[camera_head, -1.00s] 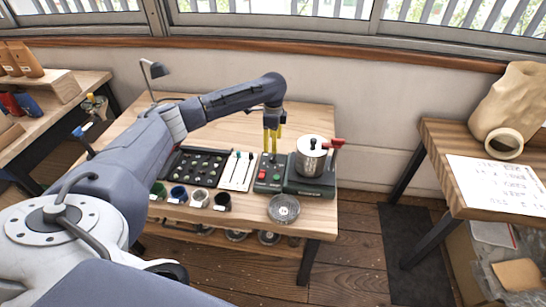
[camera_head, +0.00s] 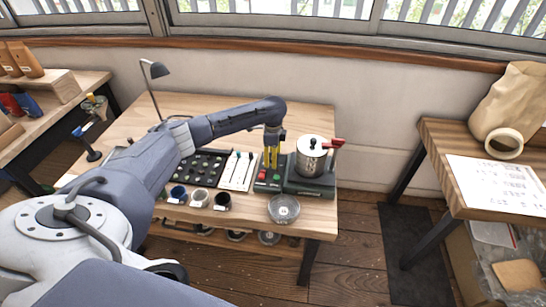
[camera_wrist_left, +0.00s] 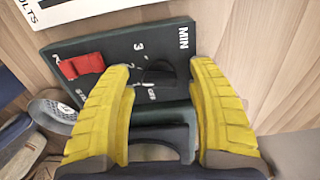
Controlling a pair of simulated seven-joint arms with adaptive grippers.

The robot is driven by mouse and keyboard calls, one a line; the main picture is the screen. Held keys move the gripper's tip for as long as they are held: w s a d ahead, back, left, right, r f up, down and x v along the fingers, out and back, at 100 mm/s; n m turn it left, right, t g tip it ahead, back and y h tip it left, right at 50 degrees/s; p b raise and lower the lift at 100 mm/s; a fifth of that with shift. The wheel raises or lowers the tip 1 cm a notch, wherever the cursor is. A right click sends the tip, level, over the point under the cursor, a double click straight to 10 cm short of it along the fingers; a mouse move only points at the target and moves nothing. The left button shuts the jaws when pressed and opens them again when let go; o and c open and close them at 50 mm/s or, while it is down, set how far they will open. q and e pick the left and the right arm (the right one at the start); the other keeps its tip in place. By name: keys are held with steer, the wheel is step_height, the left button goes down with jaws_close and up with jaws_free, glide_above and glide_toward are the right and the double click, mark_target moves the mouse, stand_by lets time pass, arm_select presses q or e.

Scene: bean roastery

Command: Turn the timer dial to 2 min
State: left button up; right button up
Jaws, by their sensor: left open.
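The timer panel (camera_head: 269,186) is a dark green box near the front right of the wooden table, left of the metal pot. It has a red switch (camera_wrist_left: 83,66), which also shows in the head view (camera_head: 262,175). In the left wrist view the dark timer dial (camera_wrist_left: 165,72) lies between my fingers, near the printed "MIN" and "3"; its pointer setting is unclear. My left gripper (camera_wrist_left: 165,100) is open, its yellow fingers on either side of the dial. I cannot tell whether they touch it. In the head view my left gripper (camera_head: 271,164) points down over the panel.
The metal pot (camera_head: 311,160) stands on a dark base (camera_head: 310,186) right beside the panel. A round dish (camera_head: 284,209) sits in front. Spoons lie on a white card (camera_head: 237,172) to the left, beside a bean tray (camera_head: 225,154). Small cups (camera_head: 200,197) line the front edge.

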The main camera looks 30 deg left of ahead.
arm_select(q)
steer(key=shift+c, duration=0.5)
jaws_close()
steer(key=shift+m, duration=0.9)
steer(key=shift+o, duration=0.5)
jaws_free()
steer(key=shift+r, duration=0.1)
step_height(320, 180, up, 12)
